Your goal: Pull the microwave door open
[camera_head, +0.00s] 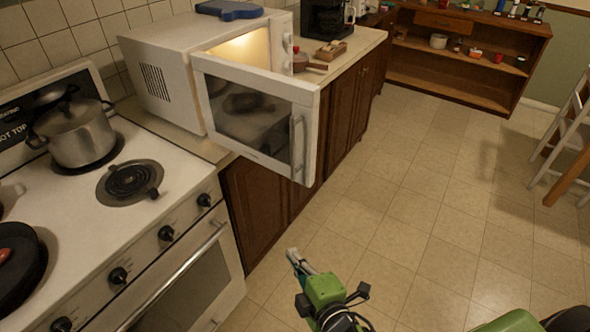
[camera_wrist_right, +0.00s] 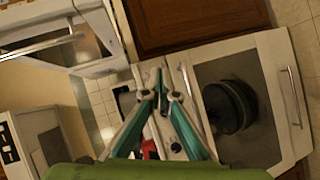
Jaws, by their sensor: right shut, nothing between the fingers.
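The white microwave (camera_head: 155,75) stands on the counter beside the stove. Its door (camera_head: 255,115) stands wide open, swung out past the counter edge, and the lit interior (camera_head: 250,50) shows behind it. The door's upright handle (camera_head: 298,148) is on the free edge, at the right. My right gripper (camera_head: 297,262) is below the door and apart from the handle, over the floor in front of the stove. In the wrist view its fingertips (camera_wrist_right: 159,84) are together with nothing between them. My left gripper is not in view.
The stove (camera_head: 165,210) at left holds a steel pot (camera_head: 78,132) and a dark pan (camera_head: 18,265). A small pan (camera_head: 305,64) and a coffee maker (camera_head: 327,18) stand right of the microwave. A white chair (camera_head: 565,135) is at far right.

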